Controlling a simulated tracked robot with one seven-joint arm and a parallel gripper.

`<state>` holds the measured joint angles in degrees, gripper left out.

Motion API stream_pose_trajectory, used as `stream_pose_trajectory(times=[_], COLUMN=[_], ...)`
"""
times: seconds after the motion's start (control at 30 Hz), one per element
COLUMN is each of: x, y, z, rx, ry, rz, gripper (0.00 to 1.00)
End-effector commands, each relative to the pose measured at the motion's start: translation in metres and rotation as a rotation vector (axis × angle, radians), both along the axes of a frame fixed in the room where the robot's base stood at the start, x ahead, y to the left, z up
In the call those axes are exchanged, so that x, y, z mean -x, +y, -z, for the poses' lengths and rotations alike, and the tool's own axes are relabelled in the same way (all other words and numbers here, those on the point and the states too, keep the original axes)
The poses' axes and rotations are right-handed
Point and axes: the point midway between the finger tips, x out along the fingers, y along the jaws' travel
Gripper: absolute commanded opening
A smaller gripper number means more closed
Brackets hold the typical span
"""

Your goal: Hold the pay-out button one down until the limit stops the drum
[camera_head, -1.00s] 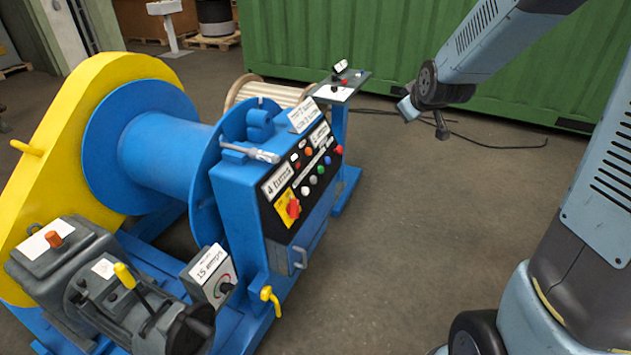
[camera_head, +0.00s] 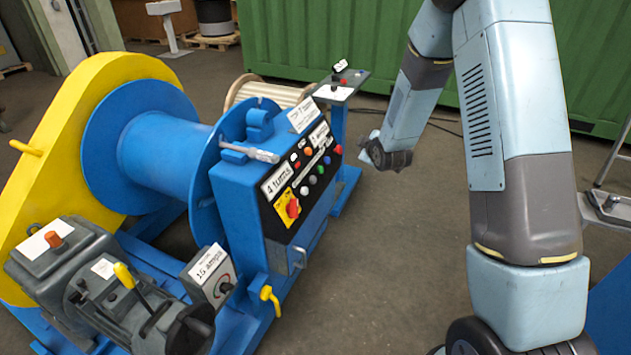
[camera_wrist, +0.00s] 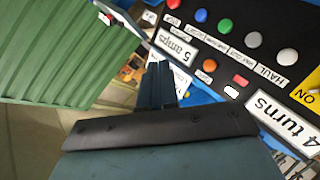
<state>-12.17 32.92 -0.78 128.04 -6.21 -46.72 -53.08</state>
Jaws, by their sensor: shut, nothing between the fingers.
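The blue drum (camera_head: 165,150) stands in the head view between a yellow guard and the blue control cabinet (camera_head: 237,205). Its black button panel (camera_head: 290,228) carries white, green, blue, red and orange buttons. In the wrist view, the panel shows a green button (camera_wrist: 225,25), a blue button (camera_wrist: 201,15) and two grey-white ones. Labels reading PAY OUT (camera_wrist: 243,77) and HAUL lie below the row; I cannot tell surely which button each marks. My gripper (camera_head: 366,150) is shut and empty, right of the panel and apart from it. Its fingers (camera_wrist: 157,72) also show in the wrist view.
A "4 turns" plate (camera_head: 276,182) and a red switch on yellow (camera_head: 292,208) sit on the panel's left part. A small stand (camera_head: 338,92) is behind the panel. A green container (camera_head: 300,45) closes the back. Open floor (camera_head: 385,250) lies right of the cabinet.

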Motion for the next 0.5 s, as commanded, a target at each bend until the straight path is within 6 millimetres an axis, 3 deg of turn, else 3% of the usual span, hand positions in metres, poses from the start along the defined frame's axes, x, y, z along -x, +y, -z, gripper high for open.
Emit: stream_pose_trajectory(times=[0.1, 0.5], x=[-0.003, -0.002], y=[0.010, 0.040], z=[0.028, 0.105], rx=[0.026, 0.109], ry=[-0.035, -0.175], rz=[-0.037, -0.146], gripper=[0.00, 0.00])
